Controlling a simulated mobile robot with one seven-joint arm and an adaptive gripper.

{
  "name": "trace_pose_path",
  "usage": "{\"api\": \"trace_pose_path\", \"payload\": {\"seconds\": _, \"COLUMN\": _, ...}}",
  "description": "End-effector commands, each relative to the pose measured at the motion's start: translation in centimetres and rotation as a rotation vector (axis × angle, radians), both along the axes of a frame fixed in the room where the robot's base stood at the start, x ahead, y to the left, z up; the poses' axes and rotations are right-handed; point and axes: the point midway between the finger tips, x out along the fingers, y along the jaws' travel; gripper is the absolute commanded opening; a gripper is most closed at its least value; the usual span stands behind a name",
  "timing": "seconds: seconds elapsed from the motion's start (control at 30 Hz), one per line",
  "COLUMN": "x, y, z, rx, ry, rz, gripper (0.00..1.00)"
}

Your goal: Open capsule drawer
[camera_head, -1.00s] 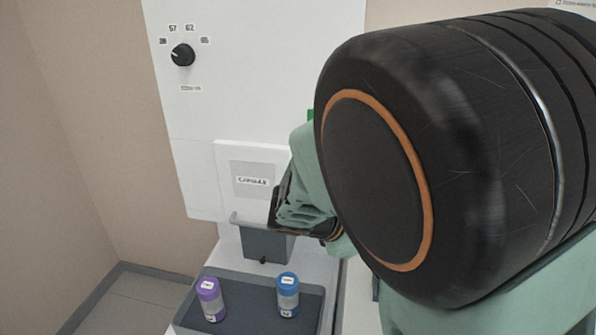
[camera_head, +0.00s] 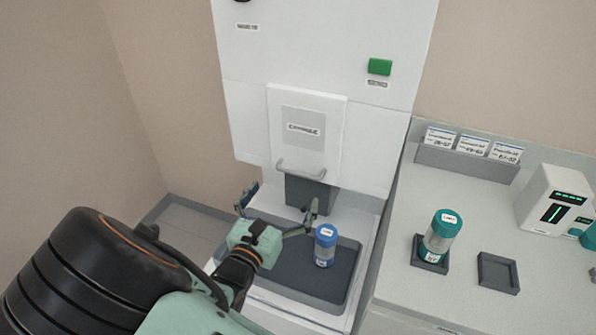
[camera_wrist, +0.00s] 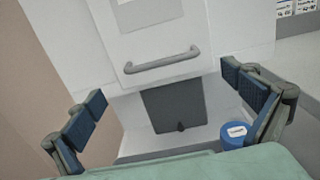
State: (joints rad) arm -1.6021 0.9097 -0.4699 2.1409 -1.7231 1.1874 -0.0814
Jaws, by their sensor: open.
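The capsule drawer is a white front panel (camera_head: 307,128) with a "CAPSULE" label, low on a tall white machine. It looks closed, nearly flush with the machine. Its bar handle (camera_head: 301,169) runs across the lower edge. In the wrist view the handle (camera_wrist: 162,61) lies ahead, above centre, between the fingers. My gripper (camera_head: 277,202) is open and empty. It is below and in front of the handle, not touching it. In the wrist view the fingers (camera_wrist: 170,100) are spread wide at left and right. A grey block (camera_head: 310,195) sits under the drawer panel.
A grey tray (camera_head: 310,285) below holds a blue-capped tube (camera_head: 325,245) close to my right finger. A green button (camera_head: 380,66) is on the machine. On the right counter, a teal-capped tube (camera_head: 441,236) stands in a holder, beside an empty holder (camera_head: 498,272) and a white device (camera_head: 553,198).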

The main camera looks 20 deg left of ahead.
Motion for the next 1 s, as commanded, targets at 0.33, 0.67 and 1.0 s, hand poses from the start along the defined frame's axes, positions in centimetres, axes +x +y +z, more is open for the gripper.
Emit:
{"api": "trace_pose_path", "payload": {"seconds": 0.33, "x": 6.4, "y": -0.6, "z": 0.1, "rx": -0.001, "ry": 0.0, "rz": -0.003, "gripper": 1.0}}
{"api": "trace_pose_path", "payload": {"seconds": 0.67, "x": 8.2, "y": -0.7, "z": 0.0, "rx": 0.0, "ry": 0.002, "rz": -0.002, "gripper": 1.0}}
{"api": "trace_pose_path", "payload": {"seconds": 1.0, "x": 8.2, "y": -0.7, "z": 0.0, "rx": 0.0, "ry": 0.001, "rz": -0.002, "gripper": 0.81}}
